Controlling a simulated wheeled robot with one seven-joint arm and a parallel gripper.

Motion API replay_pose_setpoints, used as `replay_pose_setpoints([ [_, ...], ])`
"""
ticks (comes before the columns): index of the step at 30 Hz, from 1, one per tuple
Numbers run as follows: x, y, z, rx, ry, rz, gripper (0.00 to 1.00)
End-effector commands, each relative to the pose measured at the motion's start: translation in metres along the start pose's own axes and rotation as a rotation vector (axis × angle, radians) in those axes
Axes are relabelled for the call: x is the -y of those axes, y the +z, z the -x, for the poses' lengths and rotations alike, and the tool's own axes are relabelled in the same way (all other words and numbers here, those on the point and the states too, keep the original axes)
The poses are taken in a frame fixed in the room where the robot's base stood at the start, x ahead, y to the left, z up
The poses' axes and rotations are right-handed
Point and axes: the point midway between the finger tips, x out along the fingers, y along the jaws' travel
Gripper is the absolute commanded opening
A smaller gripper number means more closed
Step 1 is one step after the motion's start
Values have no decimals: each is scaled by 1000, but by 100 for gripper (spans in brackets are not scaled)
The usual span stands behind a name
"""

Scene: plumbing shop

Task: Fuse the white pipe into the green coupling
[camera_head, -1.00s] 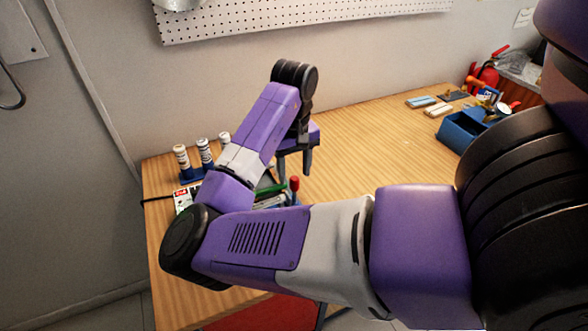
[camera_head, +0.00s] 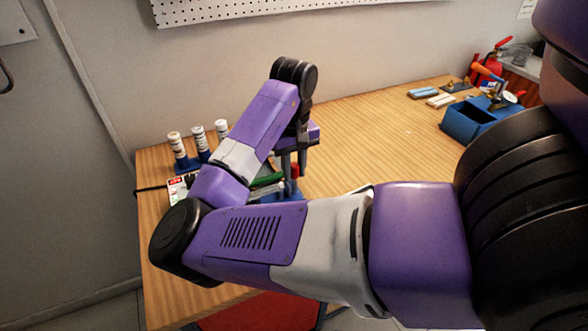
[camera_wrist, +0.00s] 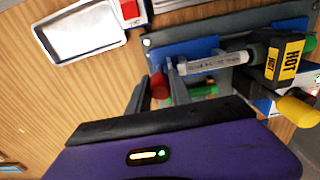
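My gripper (camera_wrist: 160,80) has its fingers on either side of a red knob (camera_wrist: 160,87) on the fusion fixture, with no clear gap left; it appears shut on it. In the head view my gripper (camera_head: 294,166) is low over the fixture. The white pipe (camera_wrist: 215,61), printed with lettering, lies in the fixture's blue clamp. Its right end is close to a dark heater with a yellow HOT label (camera_wrist: 287,60). A green piece (camera_wrist: 258,50) shows beside the heater; I cannot tell whether it is the coupling. The head view mostly hides the fixture behind my arm.
A white tray (camera_wrist: 62,50) lies to the upper left in the wrist view. A yellow-tipped handle (camera_wrist: 297,110) sticks out at the right. Several white-capped bottles (camera_head: 178,150) stand at the table's left. A blue bin (camera_head: 458,128) is at the right. The table's middle is clear.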

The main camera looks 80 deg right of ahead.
Motion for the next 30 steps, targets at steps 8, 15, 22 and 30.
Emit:
replay_pose_setpoints([
  [8, 1, 0, 0, 0, 0, 0, 3],
  [15, 8, 0, 0, 1, 0, 2, 3],
  [22, 17, 0, 0, 1, -1, 3, 3],
  [30, 26, 0, 0, 2, -1, 2, 3],
])
